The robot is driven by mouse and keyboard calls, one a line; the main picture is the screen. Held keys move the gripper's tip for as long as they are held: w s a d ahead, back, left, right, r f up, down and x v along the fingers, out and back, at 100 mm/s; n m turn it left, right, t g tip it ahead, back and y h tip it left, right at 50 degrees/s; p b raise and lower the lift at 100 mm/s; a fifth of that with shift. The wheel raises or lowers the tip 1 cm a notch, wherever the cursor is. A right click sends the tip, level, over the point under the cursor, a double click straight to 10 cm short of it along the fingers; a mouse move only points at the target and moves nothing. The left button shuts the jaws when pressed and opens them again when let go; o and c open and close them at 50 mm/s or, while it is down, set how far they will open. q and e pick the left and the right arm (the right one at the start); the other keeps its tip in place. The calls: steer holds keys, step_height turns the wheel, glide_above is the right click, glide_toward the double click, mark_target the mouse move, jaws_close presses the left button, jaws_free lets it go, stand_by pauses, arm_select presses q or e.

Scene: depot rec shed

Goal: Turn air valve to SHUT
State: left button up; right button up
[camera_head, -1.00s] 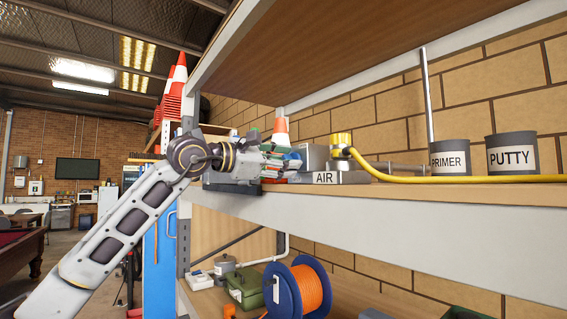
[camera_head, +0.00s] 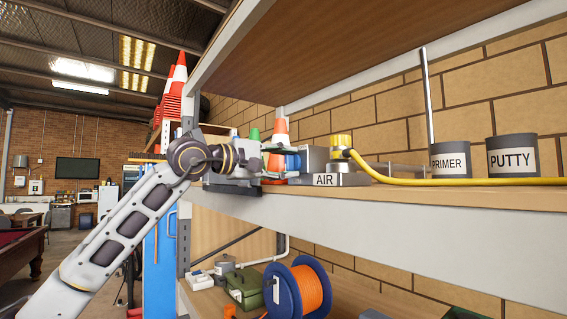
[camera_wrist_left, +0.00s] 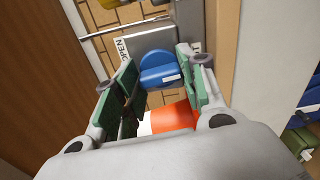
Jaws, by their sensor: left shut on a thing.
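The air valve is a grey block (camera_head: 315,157) with a blue handle (camera_head: 293,162), on the shelf behind the AIR label (camera_head: 324,179). In the left wrist view the blue handle (camera_wrist_left: 160,68) sits between the green-padded fingers of my left gripper (camera_wrist_left: 162,75), against the grey valve body (camera_wrist_left: 165,38). An OPEN label (camera_wrist_left: 122,47) shows left of the handle; a label on the other side is mostly hidden by a finger. My left gripper (camera_head: 280,160) is shut on the handle in the head view. My right gripper is in neither view.
A yellow fitting (camera_head: 341,142) with a yellow hose (camera_head: 450,182) runs right along the shelf, past the PRIMER tin (camera_head: 450,158) and PUTTY tin (camera_head: 512,154). An orange cone (camera_head: 280,133) stands behind my gripper. The upper shelf (camera_head: 360,50) hangs above.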

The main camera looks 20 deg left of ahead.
arm_select(q)
steer(key=shift+m, duration=0.6)
steer(key=o, duration=1)
steer(key=v, duration=1.2)
stand_by(0.7)
